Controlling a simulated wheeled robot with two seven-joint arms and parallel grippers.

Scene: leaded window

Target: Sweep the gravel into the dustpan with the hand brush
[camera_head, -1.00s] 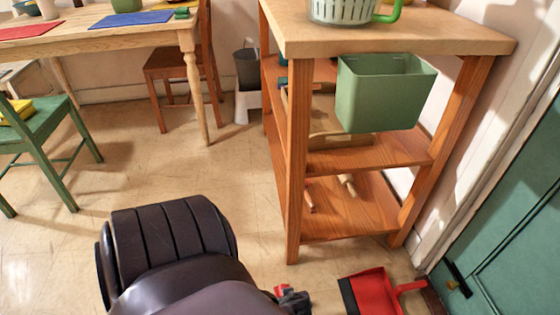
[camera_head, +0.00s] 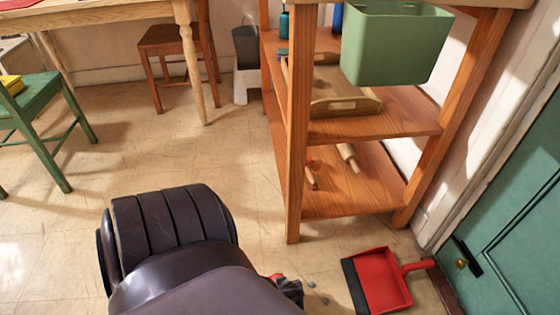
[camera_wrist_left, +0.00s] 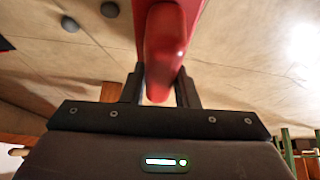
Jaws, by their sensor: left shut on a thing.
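The red dustpan (camera_head: 383,281) lies on the floor at the lower right of the head view, its dark front edge toward the left and its handle toward the door. Bits of grey gravel (camera_head: 311,284) lie on the floor left of it, and dark stones (camera_wrist_left: 70,24) show at the upper left of the left wrist view. My left gripper (camera_wrist_left: 160,90) is shut on the red handle of the hand brush (camera_wrist_left: 165,40). In the head view my left gripper (camera_head: 287,288) is low, left of the gravel, partly hidden by my arm. The brush's bristles are not visible. My right gripper is out of view.
A wooden shelf unit (camera_head: 295,150) with a green bin (camera_head: 395,45) stands behind the dustpan. A green door (camera_head: 510,235) closes off the right side. A green chair (camera_head: 45,110) is at far left. The floor (camera_head: 60,240) on the left is clear.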

